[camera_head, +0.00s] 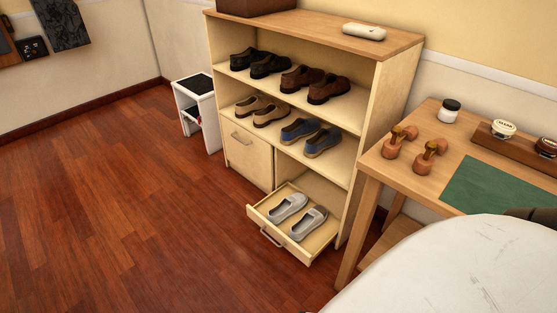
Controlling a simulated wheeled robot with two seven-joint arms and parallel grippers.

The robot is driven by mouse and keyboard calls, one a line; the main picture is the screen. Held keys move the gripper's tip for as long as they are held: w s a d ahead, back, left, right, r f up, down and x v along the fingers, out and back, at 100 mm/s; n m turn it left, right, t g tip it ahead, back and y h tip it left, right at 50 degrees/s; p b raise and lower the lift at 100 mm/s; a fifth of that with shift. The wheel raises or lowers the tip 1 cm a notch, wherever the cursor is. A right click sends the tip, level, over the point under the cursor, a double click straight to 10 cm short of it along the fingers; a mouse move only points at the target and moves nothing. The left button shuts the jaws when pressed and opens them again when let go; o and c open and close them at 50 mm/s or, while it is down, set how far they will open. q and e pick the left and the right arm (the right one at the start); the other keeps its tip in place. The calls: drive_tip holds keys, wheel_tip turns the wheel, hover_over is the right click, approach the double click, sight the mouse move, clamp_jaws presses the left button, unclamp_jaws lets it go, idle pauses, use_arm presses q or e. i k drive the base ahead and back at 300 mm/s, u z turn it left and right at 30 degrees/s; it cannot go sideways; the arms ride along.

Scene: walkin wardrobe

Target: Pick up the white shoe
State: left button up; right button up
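Two white shoes lie side by side in an open, pulled-out drawer (262,222) at the bottom right of the wooden shoe cabinet (390,90). The left white shoe (288,207) is a little farther back than the right white shoe (308,223). Both are pale slip-on shoes with their soles down. The drawer has a metal handle on its front. Neither of my grippers shows in the head view.
Black, brown, tan and blue shoes fill the upper shelves. A white step stool (196,108) stands left of the cabinet. The wood floor (130,220) in front is clear.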

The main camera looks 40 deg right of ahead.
sight(309, 220)
drive_tip(key=u, duration=0.05)
drive_tip(key=i, duration=1.7)
drive_tip(key=z, duration=1.35)
drive_tip(key=i, duration=0.7)
drive_tip(key=z, duration=0.6)
drive_tip(key=i, duration=0.5)
drive_tip(key=z, duration=0.05)
